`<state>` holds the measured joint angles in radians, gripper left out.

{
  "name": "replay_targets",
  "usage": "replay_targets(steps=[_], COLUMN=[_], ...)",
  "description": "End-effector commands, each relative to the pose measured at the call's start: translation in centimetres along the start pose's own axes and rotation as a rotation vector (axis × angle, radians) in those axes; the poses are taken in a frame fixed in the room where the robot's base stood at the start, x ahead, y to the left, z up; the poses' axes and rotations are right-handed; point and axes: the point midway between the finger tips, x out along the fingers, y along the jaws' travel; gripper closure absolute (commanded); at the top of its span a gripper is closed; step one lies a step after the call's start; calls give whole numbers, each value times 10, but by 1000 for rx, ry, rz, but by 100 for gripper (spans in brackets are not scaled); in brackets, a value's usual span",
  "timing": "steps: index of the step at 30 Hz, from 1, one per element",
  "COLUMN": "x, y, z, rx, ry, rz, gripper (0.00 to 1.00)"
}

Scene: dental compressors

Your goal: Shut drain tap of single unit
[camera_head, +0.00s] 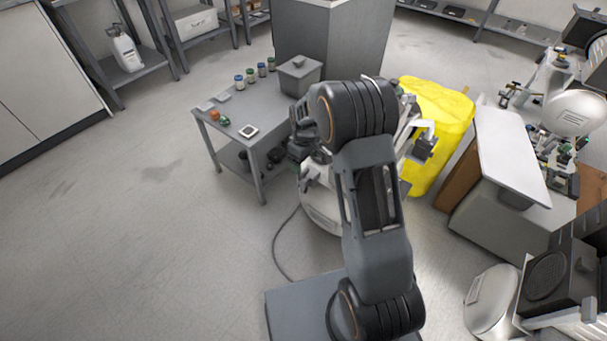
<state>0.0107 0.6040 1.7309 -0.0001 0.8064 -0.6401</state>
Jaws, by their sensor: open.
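A white rounded tank (321,207), apparently the single unit, stands on the floor beside the grey table. My own arm covers much of it, and a cable runs from it across the floor. Dark parts above the tank, left of my arm's elbow, are too crowded to tell apart. I cannot make out the drain tap.
A grey table (235,129) with jars and a grey box (299,75) stands left of the unit. A yellow covered object (436,125) stands right of it. A bench with a white top (509,150) and other compressors fill the right. Floor at left is clear.

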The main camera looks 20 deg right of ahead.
Motion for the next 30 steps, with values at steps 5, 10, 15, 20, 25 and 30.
replay_targets(steps=[5,10,15,20,25,30], x=[33,50,58,60,59,59], y=[0,0,0,0,0,0], z=[0,0,0,0,0,0], rx=[0,1,1,1,1,1], ry=[-2,-1,0,0,0,0], rz=[-1,-1,0,0,0,0], gripper=[17,17,17,17,17,32])
